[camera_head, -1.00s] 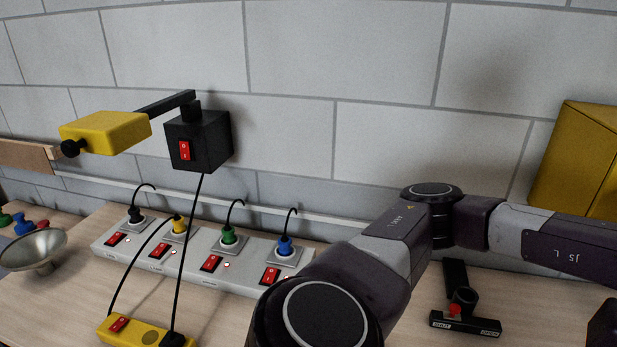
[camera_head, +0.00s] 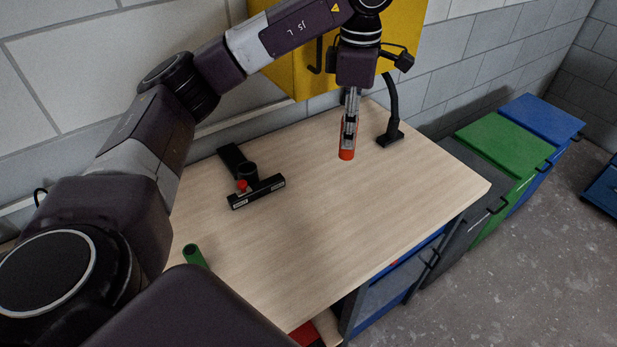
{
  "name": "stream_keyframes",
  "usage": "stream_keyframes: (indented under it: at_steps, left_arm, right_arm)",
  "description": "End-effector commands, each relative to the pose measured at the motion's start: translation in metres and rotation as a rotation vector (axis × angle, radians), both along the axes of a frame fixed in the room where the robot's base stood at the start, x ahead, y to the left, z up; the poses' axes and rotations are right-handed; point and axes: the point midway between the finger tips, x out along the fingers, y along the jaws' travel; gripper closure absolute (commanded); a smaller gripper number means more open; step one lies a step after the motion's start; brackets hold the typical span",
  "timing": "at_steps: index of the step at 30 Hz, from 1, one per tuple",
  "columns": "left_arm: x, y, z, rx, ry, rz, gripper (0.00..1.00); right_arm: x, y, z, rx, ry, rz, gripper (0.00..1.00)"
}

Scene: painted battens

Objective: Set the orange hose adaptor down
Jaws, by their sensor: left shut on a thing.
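The orange hose adaptor (camera_head: 346,154) shows as a short orange end below the fingers of my left gripper (camera_head: 350,122). My left gripper points down and is shut on the adaptor; the fingers hide its upper part. It is over the back part of the wooden tabletop (camera_head: 330,220). I cannot tell whether the adaptor touches the tabletop or hangs just above it. My right gripper is not in view.
A black nozzle tool (camera_head: 256,191) lies left of the gripper, and a black upright piece (camera_head: 391,115) stands close to its right. A yellow cabinet (camera_head: 290,60) is behind. A green tube (camera_head: 194,256) is at front left. The middle tabletop is clear.

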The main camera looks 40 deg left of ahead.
Motion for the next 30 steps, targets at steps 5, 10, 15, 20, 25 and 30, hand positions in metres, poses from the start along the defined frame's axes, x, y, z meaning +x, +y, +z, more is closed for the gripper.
stream_keyframes:
  at_steps: [5,10,15,20,25,30]
  left_arm:
    - [-0.002,-0.001,-0.035,-0.003,0.008,-0.004,1.0]
    - [-0.002,-0.001,-0.07,-0.003,0.007,-0.003,1.0]
    - [-0.003,0.0,-0.106,0.001,0.01,-0.002,1.0]
    - [-0.002,0.0,-0.138,0.0,0.005,-0.002,1.0]
    - [-0.001,0.0,-0.153,0.0,0.003,-0.002,1.0]
    - [-0.002,0.0,-0.177,-0.002,0.006,-0.001,1.0]
  right_arm:
    - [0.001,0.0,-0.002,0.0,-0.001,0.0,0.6]
    - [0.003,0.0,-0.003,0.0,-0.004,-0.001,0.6]
    - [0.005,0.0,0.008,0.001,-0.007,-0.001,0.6]
    - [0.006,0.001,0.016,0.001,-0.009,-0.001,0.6]
    - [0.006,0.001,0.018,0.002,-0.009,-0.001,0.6]
    - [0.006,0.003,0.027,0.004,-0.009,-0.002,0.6]
